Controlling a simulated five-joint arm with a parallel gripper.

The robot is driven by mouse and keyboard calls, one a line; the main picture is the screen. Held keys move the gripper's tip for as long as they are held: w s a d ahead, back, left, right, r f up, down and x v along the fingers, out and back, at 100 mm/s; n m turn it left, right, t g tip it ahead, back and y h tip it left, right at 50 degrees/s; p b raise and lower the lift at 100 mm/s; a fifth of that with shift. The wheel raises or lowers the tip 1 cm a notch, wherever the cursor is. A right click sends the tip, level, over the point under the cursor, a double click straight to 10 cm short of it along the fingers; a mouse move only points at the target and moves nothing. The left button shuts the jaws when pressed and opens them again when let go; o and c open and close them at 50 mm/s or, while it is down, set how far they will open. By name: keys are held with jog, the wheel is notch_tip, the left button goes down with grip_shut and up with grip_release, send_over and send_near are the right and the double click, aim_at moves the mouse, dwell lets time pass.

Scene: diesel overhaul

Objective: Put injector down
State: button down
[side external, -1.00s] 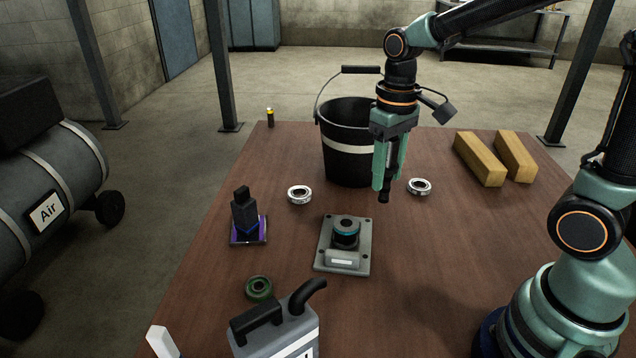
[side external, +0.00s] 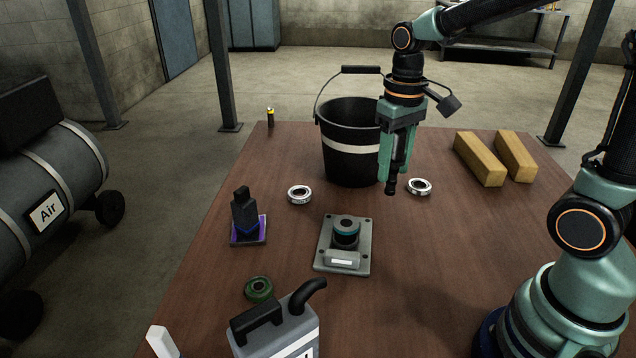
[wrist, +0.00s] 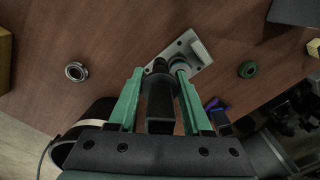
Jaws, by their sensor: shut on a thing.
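My gripper (side external: 393,168) is shut on a dark, slender injector (side external: 390,189), held upright with its tip down, above the table beside the bucket. In the wrist view the injector (wrist: 160,105) sits between the two green fingers of my gripper (wrist: 158,85). The injector's tip appears clear of the tabletop, though the gap is hard to judge. The fingers hide part of its body in the side view.
The wooden table (side external: 440,260) holds a black bucket (side external: 350,165), two metal rings (side external: 299,194) (side external: 420,186), a grey plate with a round fitting (side external: 343,250), a black block on a purple base (side external: 245,220), a green ring (side external: 259,289), a jug (side external: 280,335) and two yellow bars (side external: 480,160).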

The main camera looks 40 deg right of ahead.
jog(key=s+d+r+m, duration=0.2)
jog(key=d+r+m, duration=0.3)
jog(key=d+m, duration=0.5)
jog(key=n, duration=0.2)
send_over(422, 229)
notch_tip(422, 229, down, 20)
jog(key=shift+a, duration=0.1)
jog(key=shift+f, duration=0.15)
jog(key=shift+c, duration=1.7)
grip_release()
